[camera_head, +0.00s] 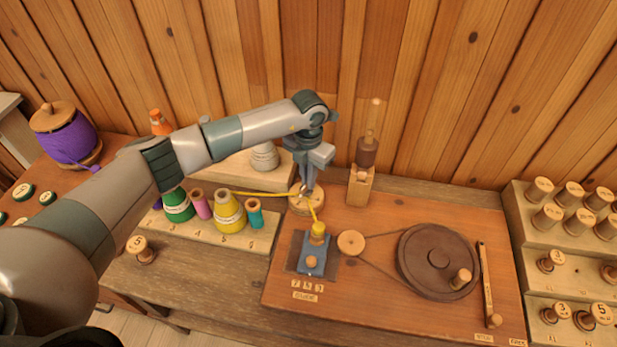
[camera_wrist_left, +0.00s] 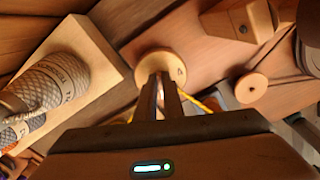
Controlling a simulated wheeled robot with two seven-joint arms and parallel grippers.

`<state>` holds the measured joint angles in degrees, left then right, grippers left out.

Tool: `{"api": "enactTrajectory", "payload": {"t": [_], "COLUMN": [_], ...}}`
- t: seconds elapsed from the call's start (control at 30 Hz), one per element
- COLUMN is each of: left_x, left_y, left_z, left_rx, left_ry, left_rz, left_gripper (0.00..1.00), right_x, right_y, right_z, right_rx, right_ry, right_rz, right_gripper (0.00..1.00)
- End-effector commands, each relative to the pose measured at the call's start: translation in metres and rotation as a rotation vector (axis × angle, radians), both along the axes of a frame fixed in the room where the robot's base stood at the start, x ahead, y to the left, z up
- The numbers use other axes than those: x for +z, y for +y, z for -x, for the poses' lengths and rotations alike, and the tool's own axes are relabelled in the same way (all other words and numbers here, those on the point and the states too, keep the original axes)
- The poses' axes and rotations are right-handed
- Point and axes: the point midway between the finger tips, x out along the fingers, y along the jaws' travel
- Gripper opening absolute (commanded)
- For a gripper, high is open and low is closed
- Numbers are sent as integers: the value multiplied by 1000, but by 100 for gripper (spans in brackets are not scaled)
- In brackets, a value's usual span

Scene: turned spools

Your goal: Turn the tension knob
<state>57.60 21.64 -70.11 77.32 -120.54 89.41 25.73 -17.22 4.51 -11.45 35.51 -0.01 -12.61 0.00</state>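The tension knob, which I take to be the round pale wooden disc (camera_head: 301,208), is on the board near the wall, at the yellow thread. It also shows in the left wrist view (camera_wrist_left: 160,62), with a small dark mark. My left gripper (camera_head: 306,189) points down right over this disc, and its fingers hide part of it. In the left wrist view its fingers (camera_wrist_left: 160,78) are close together, with a narrow pale strip between them. I cannot tell whether they pinch a part of the knob. My right gripper is not in view.
A wooden post (camera_head: 360,188) with a dark spool stands just right of the gripper. A blue block (camera_head: 313,258) with a yellow spool, a small pulley (camera_head: 351,243) and a big dark wheel (camera_head: 438,262) are in front and right. Coloured cones (camera_head: 229,213) stand left.

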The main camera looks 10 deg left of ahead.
Motion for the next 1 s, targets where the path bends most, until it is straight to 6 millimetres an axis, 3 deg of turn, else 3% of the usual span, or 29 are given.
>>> {"api": "enactTrajectory", "payload": {"t": [0.47,1.0], "left_x": [-2,-5], "left_y": [-1,-4], "left_z": [-1,1], "left_rx": [-58,-424], "left_ry": [-2,-4], "left_rz": [1,0], "left_gripper": [0,0], "right_x": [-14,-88], "right_y": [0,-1], "right_z": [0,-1], "right_rx": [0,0], "right_ry": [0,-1], "right_rz": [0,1], "right_gripper": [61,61]}}
